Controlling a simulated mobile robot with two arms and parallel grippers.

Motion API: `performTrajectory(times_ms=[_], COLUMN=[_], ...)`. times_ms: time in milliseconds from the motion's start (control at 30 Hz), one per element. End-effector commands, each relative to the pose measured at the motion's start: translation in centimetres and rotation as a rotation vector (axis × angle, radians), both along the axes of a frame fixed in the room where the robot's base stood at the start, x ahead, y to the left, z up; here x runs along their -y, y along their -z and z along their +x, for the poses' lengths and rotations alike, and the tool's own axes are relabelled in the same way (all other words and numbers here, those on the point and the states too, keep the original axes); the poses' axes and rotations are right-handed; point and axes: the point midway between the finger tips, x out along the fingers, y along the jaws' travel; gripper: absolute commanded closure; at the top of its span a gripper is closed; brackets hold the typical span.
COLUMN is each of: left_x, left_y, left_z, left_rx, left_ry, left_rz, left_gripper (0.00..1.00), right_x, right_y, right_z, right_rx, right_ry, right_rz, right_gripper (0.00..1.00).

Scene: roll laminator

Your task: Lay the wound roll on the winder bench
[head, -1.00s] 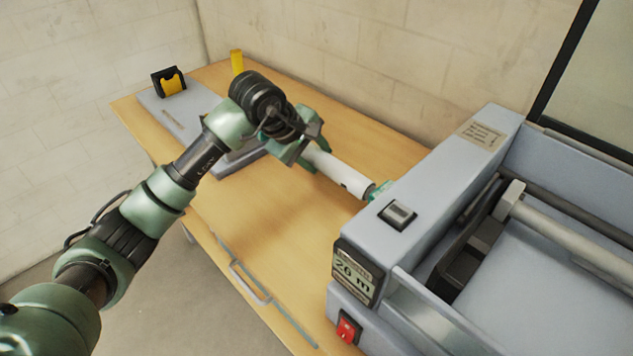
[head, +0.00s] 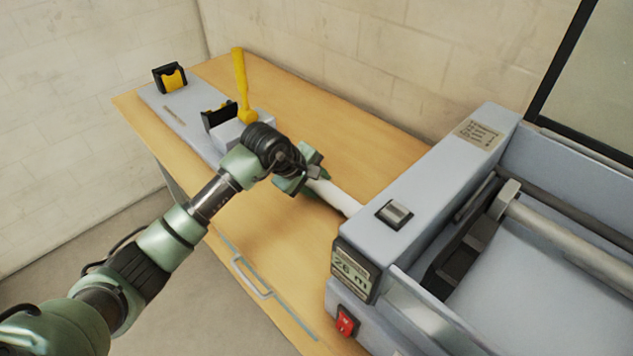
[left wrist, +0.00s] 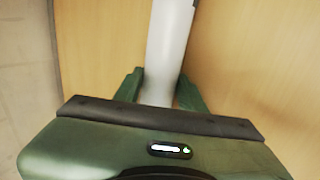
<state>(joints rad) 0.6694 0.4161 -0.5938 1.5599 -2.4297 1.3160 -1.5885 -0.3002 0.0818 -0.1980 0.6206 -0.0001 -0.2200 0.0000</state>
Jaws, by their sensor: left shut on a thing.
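The white wound roll (head: 338,198) is held above the wooden bench (head: 285,250), in front of the laminator's left side. Its far end is hidden behind the laminator in the head view. My left gripper (head: 316,179) is shut on the roll near its visible end. In the left wrist view the roll (left wrist: 168,45) runs up between the two green fingers of the gripper (left wrist: 160,92), with wood behind it. My right gripper is not in view.
The grey laminator (head: 440,190) fills the right side. A grey winder base (head: 155,100) with black and yellow cradles (head: 170,78) stands at the bench's far left. The bench middle is clear.

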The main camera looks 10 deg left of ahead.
Motion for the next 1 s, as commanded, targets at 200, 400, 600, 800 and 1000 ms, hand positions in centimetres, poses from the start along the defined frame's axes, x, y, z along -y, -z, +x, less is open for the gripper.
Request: performTrajectory(times_ms=[200,400,600,800,1000], left_x=[0.0,0.0,-0.8,-2.2,-3.2], left_y=[0.1,-0.1,-1.9,-5.6,-8.6], left_z=[0.0,0.0,-1.0,-3.0,-4.7], left_rx=[-0.001,-0.001,0.004,0.006,0.003], left_ry=[0.000,0.000,0.001,0.001,0.000], left_rz=[0.001,0.001,0.002,0.004,0.002], left_gripper=[0.51,0.51,0.51,0.51,0.51], right_x=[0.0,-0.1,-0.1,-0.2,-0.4], right_y=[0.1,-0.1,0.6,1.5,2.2], right_z=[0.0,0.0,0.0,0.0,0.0], right_rx=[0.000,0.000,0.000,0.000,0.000], right_ry=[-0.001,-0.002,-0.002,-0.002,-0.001], right_rz=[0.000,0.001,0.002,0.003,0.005], right_gripper=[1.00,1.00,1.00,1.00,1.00])
